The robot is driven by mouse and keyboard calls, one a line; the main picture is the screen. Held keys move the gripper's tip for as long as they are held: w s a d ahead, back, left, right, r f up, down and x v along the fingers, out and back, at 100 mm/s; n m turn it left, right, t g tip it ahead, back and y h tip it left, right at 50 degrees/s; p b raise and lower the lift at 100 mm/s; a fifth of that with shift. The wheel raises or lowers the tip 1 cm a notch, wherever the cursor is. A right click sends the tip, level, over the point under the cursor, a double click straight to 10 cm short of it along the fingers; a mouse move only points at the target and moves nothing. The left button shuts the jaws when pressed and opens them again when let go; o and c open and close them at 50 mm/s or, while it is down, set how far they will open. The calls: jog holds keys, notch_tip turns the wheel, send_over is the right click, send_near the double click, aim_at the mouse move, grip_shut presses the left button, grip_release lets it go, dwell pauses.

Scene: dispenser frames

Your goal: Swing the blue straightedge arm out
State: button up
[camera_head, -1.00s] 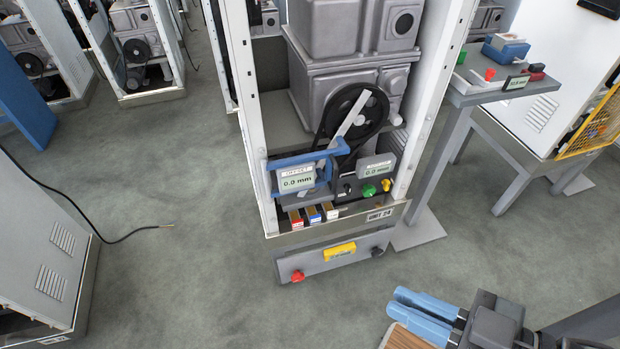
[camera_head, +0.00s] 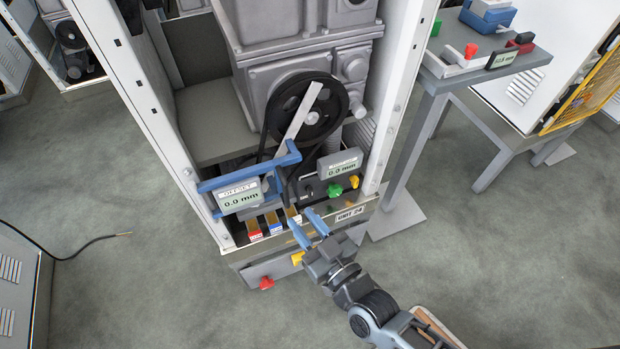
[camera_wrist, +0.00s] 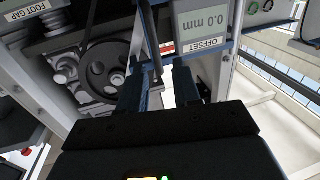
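The blue straightedge arm (camera_head: 245,172) runs across the front opening of the dispenser frame, with the OFFSET display (camera_head: 239,195) reading 0.0 mm on it. A pale straightedge strip (camera_head: 300,117) slants up from its right end across the black pulley (camera_head: 306,108). My gripper (camera_head: 299,216) is open and empty in front of the frame, below and right of the blue arm. In the wrist view its two fingers (camera_wrist: 166,78) stand apart. The pulley (camera_wrist: 108,70) and the upside-down OFFSET display (camera_wrist: 203,22) show beyond them. Contact with the blue arm cannot be told.
A second display (camera_head: 340,162) with green and yellow knobs sits right of the belt. Small coloured blocks (camera_head: 272,222) lie in the frame's bottom. White uprights (camera_head: 143,100) flank the opening. A grey side table (camera_head: 440,75) stands at right.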

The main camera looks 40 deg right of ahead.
aim_at(287, 196)
jog(key=w, duration=0.2)
jog(key=w+d, duration=0.1)
jog(key=w, duration=0.5)
jog(key=shift+w+d+p, duration=0.2)
jog(key=shift+d+p, duration=0.15)
jog(key=shift+p, duration=0.05)
grip_shut()
